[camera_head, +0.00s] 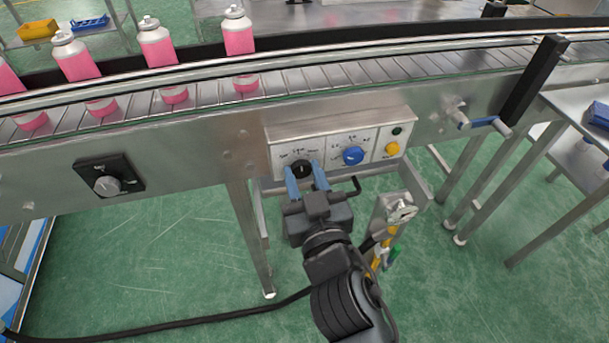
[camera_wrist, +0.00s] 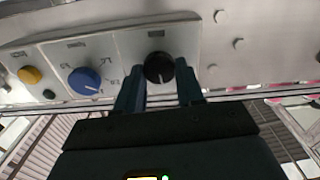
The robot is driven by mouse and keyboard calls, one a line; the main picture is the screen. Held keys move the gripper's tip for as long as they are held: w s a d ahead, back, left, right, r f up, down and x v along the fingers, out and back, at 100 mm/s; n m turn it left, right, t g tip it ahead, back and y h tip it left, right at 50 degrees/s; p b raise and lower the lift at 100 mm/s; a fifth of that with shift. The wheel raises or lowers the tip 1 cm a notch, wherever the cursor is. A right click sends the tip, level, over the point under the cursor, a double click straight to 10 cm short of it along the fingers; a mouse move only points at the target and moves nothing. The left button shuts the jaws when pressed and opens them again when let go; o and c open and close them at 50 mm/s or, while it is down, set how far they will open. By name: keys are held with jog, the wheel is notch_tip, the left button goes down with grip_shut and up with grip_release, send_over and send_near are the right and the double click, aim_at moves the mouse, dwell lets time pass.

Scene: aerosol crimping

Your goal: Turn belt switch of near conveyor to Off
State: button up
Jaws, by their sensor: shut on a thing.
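The near conveyor (camera_head: 215,150) has a grey control box (camera_head: 340,128) on its side. On the box's white panel, a black knob (camera_head: 300,167) sits at the left, with small marks around it that are too small to read surely. My gripper (camera_head: 303,172) comes from below, and its two blue-grey fingers are shut on the black knob. The knob also shows between the fingers in the wrist view (camera_wrist: 158,67), where the panel appears upside down. The fingers hide parts of the knob's sides.
A blue knob (camera_head: 353,155), a yellow button (camera_head: 392,148) and a dark green button (camera_head: 397,131) are on the same panel. A grey knob on a black plate (camera_head: 107,184) is further left. Pink cans (camera_head: 238,30) stand on the belt. A valve with a handle (camera_head: 400,213) is right of my wrist.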

jog(key=n, duration=0.4)
jog(key=shift+a+n, duration=0.1)
jog(key=shift+n, duration=0.3)
jog(key=shift+n+p, duration=0.4)
jog(key=shift+n, duration=1.7)
jog(key=shift+f, duration=0.1)
jog(key=o, duration=1)
jog(key=shift+o, duration=0.2)
jog(key=b+v, duration=0.1)
jog(key=v, duration=0.7)
